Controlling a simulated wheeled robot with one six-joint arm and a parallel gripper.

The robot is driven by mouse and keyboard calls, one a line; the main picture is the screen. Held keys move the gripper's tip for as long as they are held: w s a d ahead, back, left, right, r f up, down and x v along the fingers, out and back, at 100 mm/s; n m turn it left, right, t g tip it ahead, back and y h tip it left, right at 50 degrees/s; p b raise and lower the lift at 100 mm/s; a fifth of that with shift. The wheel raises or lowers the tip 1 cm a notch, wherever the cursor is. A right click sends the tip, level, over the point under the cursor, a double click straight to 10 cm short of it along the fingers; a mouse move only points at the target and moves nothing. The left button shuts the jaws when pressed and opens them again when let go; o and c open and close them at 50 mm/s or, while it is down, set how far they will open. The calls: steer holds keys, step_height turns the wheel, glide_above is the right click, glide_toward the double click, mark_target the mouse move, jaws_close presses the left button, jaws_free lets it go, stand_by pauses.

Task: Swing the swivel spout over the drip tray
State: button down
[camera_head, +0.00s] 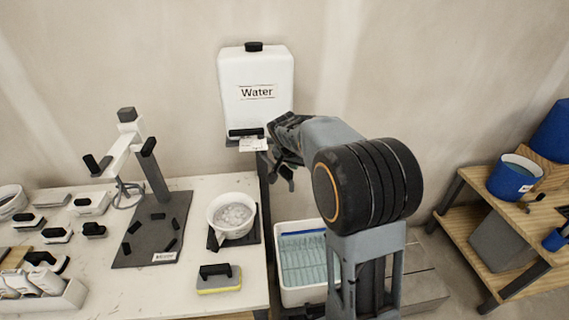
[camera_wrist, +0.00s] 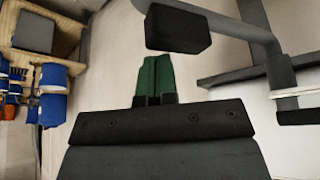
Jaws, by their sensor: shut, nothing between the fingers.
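The white tank labelled "Water" (camera_head: 255,90) is against the wall, with a black bar and a white tag at its lower front. My gripper (camera_head: 283,165) is beside the tank's lower right corner in the head view. In the wrist view its green fingertips (camera_wrist: 155,70) are together with nothing between them. A grey bent tube (camera_wrist: 258,38), which looks like the spout, passes ahead of them. A black block (camera_wrist: 178,28) is just beyond the fingertips, apparently apart from them. In the head view I cannot make out the spout. A dark square tray (camera_head: 252,228), possibly the drip tray, lies under a white pot.
The white pot (camera_head: 231,215) stands on the pale table (camera_head: 95,275). A white bin (camera_head: 290,295) with blue-green contents stands right of the table, partly behind my arm. A stand (camera_head: 150,215) and several black-handled tools are at left. A wooden shelf (camera_head: 500,225) is at right.

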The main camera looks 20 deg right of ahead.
mark_target(284, 171)
steer(key=shift+a, duration=0.15)
steer(key=shift+s+a+f+b, duration=0.1)
steer(key=shift+s+a+b, duration=0.2)
steer(key=shift+a+b, duration=0.4)
steer(key=shift+s+a+b, duration=0.15)
steer(key=shift+s+a, duration=0.1)
steer(key=shift+a, duration=0.35)
steer(key=shift+s+a+b, duration=0.15)
steer(key=shift+s+a, duration=0.05)
steer(key=shift+a, duration=0.4)
steer(key=shift+s+a+b, duration=0.15)
steer(key=shift+a+b, duration=0.45)
steer(key=shift+a, duration=1.55)
steer(key=shift+w+a, duration=0.25)
steer(key=shift+a, duration=0.85)
steer(key=shift+w+a, duration=0.25)
steer(key=shift+a, duration=0.8)
